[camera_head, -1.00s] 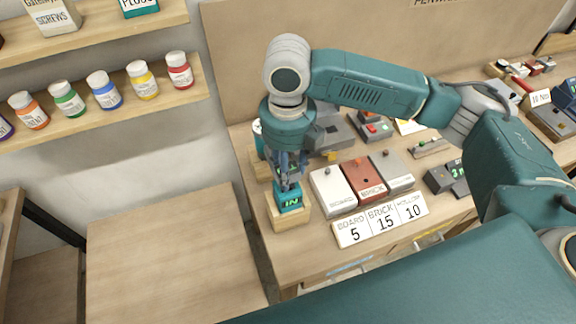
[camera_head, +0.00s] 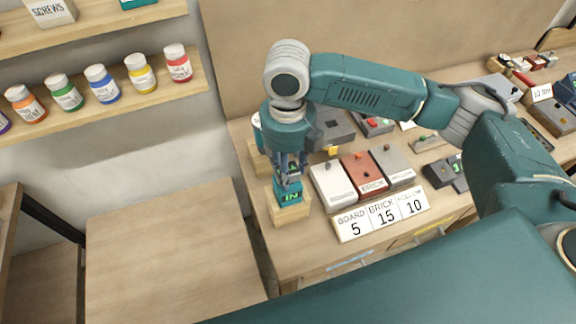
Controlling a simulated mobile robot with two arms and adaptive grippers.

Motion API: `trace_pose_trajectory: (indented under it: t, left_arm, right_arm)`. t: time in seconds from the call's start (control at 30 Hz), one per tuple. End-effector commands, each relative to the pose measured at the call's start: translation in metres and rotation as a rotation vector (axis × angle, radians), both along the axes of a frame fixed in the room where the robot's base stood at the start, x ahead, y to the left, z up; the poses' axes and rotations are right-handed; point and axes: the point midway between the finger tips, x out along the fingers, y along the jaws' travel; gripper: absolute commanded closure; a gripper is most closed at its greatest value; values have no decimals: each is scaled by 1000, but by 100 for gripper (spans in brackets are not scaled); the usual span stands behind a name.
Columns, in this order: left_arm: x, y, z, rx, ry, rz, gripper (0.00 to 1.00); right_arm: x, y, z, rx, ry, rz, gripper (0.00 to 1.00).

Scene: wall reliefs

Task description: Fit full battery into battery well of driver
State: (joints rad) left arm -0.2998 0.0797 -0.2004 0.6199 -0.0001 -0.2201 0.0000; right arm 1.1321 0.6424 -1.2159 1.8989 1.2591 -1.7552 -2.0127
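A teal block marked "IN" (camera_head: 288,196) sits in a wooden holder (camera_head: 292,216) at the table's front left corner. It looks like a battery, but its charge is not clear. My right gripper (camera_head: 288,178) points down, with its fingers at the top of the teal block. The fingers overlap the block in the picture, so I cannot tell whether they grip it. A second wooden holder (camera_head: 259,163) stands just behind, with a teal and white item (camera_head: 257,133) partly hidden by my arm. I cannot make out the driver or its battery well. My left gripper is not in view.
White, red-brown and grey blocks (camera_head: 364,175) stand right of the holder, behind a sign reading 5, 15, 10 (camera_head: 381,214). Dark devices (camera_head: 447,172) lie farther right. A shelf of paint jars (camera_head: 104,84) is at left. A lower wooden surface (camera_head: 165,250) is bare.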

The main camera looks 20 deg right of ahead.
Motion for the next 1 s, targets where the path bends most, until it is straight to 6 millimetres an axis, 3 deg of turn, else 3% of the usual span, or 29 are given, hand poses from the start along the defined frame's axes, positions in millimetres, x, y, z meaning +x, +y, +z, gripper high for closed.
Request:
trace_pose_trajectory:
  t: [0.43,0.47,0.57,0.87,1.0]
  left_arm:
    - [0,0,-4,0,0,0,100]
    - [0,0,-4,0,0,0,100]
    - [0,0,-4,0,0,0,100]
    - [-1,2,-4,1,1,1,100]
    - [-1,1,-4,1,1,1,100]
  right_arm:
    - [-1,0,-13,0,3,1,94]
    - [-1,0,-12,0,3,1,58]
    - [-1,0,-12,0,3,1,40]
    - [0,0,-10,0,1,0,40]
    - [1,0,3,0,-2,0,40]
